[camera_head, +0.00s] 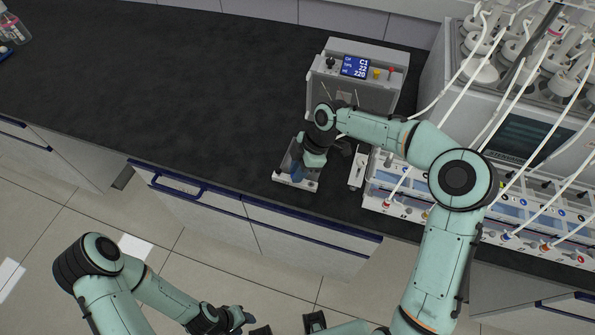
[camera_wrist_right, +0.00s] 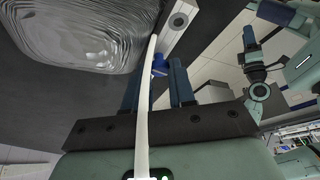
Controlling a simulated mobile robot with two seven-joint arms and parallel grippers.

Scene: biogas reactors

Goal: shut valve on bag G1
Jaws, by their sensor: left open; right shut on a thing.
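My right gripper (camera_head: 297,170) is low over the bench's front edge, at a small white base plate (camera_head: 281,178). In the right wrist view, the two blue fingers of my right gripper (camera_wrist_right: 157,80) stand on either side of a small blue valve (camera_wrist_right: 159,68) and are shut on it. A crinkled silver-grey bag (camera_wrist_right: 85,30) lies beyond it at upper left; no G1 label is readable. A white tube (camera_wrist_right: 147,95) crosses in front and partly hides the valve. My left gripper (camera_head: 238,318) is open and empty, low over the floor at the bottom edge, away from the bench.
A grey instrument with a blue display (camera_head: 355,67) stands behind my right gripper. A rack with coloured ports (camera_head: 475,218) and reactors with white tubes (camera_head: 480,65) fill the right side.

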